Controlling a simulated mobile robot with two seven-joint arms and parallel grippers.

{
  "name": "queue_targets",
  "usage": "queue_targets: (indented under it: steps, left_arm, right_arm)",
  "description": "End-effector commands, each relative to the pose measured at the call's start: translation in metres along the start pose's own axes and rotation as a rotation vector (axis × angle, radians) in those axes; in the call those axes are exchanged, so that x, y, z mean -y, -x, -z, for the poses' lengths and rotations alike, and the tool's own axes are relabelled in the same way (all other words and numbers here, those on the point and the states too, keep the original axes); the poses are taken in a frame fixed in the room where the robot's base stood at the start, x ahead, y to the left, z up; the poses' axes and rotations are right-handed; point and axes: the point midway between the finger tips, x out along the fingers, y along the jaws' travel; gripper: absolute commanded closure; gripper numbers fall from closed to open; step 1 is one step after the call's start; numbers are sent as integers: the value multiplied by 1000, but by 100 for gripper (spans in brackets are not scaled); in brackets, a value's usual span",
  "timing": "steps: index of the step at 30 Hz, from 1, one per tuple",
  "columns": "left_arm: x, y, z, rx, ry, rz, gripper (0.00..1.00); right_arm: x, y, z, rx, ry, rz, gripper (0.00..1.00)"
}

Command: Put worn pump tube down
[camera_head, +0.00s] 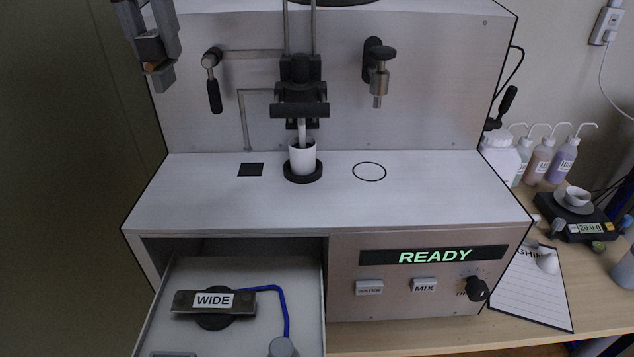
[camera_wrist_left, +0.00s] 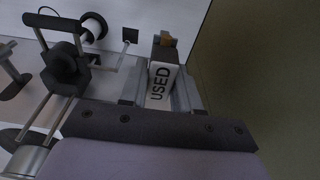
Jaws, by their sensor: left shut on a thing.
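My left gripper (camera_head: 157,62) is at the top left of the head view, raised in front of the analyser's left edge. It is shut on a dark piece with a brownish end (camera_head: 149,46). In the left wrist view this piece carries a white label reading USED (camera_wrist_left: 161,82), and I take it for the worn pump tube. It sits between the fingers of the left gripper (camera_wrist_left: 160,75), clear of any surface. My right gripper is not in view.
The analyser's deck (camera_head: 210,205) has a white cup (camera_head: 302,158), a black square (camera_head: 250,170) and a black ring outline. An open drawer (camera_head: 215,268) below holds a piece labelled WIDE (camera_head: 213,301) with a blue tube. Bottles (camera_head: 541,160) and a scale (camera_head: 578,220) stand right.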

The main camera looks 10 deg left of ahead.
Motion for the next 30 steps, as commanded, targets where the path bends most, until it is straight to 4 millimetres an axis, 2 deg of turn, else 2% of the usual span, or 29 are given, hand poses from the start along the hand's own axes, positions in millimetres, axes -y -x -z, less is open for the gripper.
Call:
queue_targets:
  steps: [5,8,18,21,25,30]
  left_arm:
    - [0,0,0,-1,-16,-2,100]
    - [0,-12,-2,3,-16,0,100]
    - [0,-95,-15,4,-14,0,100]
    - [1,-119,-18,4,-13,0,100]
    - [1,-140,-22,1,-11,1,100]
    - [1,-154,-23,-1,-11,-1,100]
  right_arm:
    - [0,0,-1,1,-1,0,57]
    - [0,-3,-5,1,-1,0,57]
    - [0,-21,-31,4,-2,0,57]
    - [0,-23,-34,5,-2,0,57]
    - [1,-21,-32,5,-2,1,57]
    - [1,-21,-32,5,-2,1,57]
